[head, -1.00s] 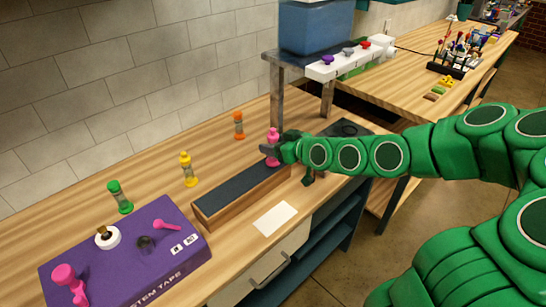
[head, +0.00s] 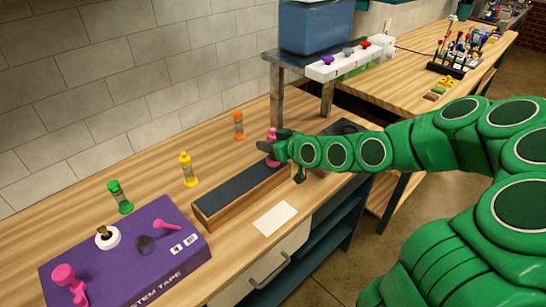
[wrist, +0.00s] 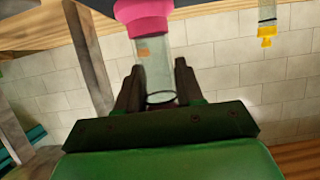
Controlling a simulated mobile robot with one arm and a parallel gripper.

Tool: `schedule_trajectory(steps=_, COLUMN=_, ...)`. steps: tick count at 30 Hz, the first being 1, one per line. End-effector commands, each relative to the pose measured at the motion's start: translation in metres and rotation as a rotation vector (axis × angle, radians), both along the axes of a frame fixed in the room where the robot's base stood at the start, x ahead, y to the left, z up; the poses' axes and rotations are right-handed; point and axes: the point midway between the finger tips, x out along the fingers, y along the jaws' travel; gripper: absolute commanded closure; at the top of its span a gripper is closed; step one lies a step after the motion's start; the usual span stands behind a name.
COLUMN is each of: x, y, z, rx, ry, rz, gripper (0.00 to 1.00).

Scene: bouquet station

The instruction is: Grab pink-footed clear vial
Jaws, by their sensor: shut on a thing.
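The pink-footed clear vial (head: 272,134) is at the far end of a long wooden block with a dark top (head: 240,187). In the wrist view, the vial's clear tube (wrist: 153,65) with its pink foot (wrist: 143,18) is between the two fingers. My gripper (head: 272,147) is shut on the vial; the wrist view shows its fingers (wrist: 157,85) on either side of the tube. In the head view, the fingers hide the middle of the vial. I cannot tell whether its foot touches the block.
An orange vial (head: 238,126), a yellow vial (head: 189,170) and a green vial (head: 120,198) stand along the wall side. A purple box (head: 125,255) with pink items is at front left. A metal stand (head: 277,100) holding a blue tank (head: 316,27) rises behind my gripper. A white card (head: 275,219) lies in front.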

Motion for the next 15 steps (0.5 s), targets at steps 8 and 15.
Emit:
schedule_trajectory(steps=8, x=0.0, y=-0.0001, z=0.0001, rx=0.0, ry=0.0, rz=0.0, gripper=1.0)
schedule_trajectory(steps=15, x=0.0003, y=0.0002, z=0.0058, rx=0.001, ry=-0.003, rz=-0.001, gripper=1.0)
